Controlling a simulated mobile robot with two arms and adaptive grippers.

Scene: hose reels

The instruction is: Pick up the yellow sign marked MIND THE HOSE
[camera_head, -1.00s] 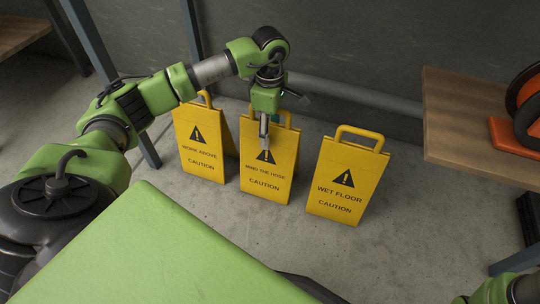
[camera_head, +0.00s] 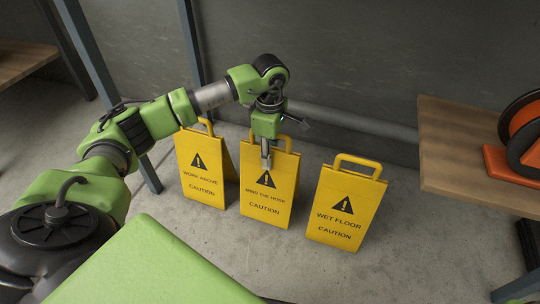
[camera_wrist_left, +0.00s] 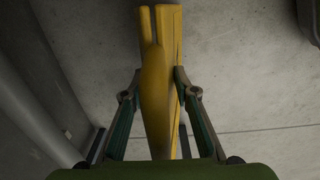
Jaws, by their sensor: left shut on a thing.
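The yellow sign marked MIND THE HOSE (camera_head: 262,207) stands on the floor as the middle one of three yellow signs. My left gripper (camera_head: 266,150) is at its top and shut on it. In the left wrist view, the fingers of my left gripper (camera_wrist_left: 157,92) press on both sides of the sign's yellow top part (camera_wrist_left: 155,60). The gripper covers part of the handle in the head view. My right gripper is not in view.
The WORK ABOVE sign (camera_head: 200,190) stands close on the left. The WET FLOOR sign (camera_head: 340,225) stands a little apart on the right. A wooden shelf (camera_head: 455,150) with an orange hose reel (camera_head: 522,140) is at the right. A wall and pipe (camera_head: 350,120) run behind.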

